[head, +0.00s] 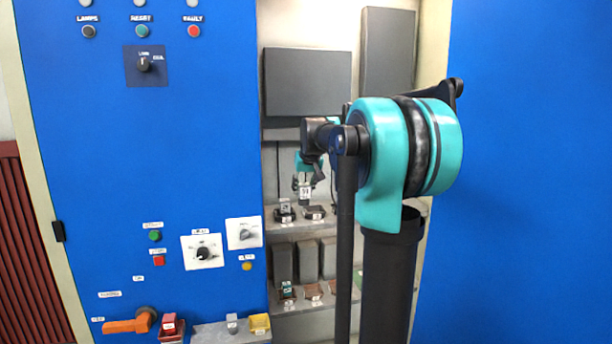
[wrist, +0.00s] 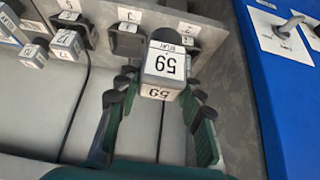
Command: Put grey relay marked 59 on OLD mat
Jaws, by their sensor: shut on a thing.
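The grey relay marked 59 (wrist: 164,66) is between my gripper's fingers in the wrist view, its label upside down there. My gripper (wrist: 158,112) is shut on it. In the head view, my gripper (head: 305,180) and the relay (head: 305,192) are inside the open cabinet bay, just above the upper row of sockets. I cannot tell whether the relay is clear of the socket behind it. I cannot make out an OLD mat in either view.
Black sockets (wrist: 127,40) line the shelf, with other grey relays (wrist: 67,45) to the left. A blue panel (head: 530,180) bounds the bay's right.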

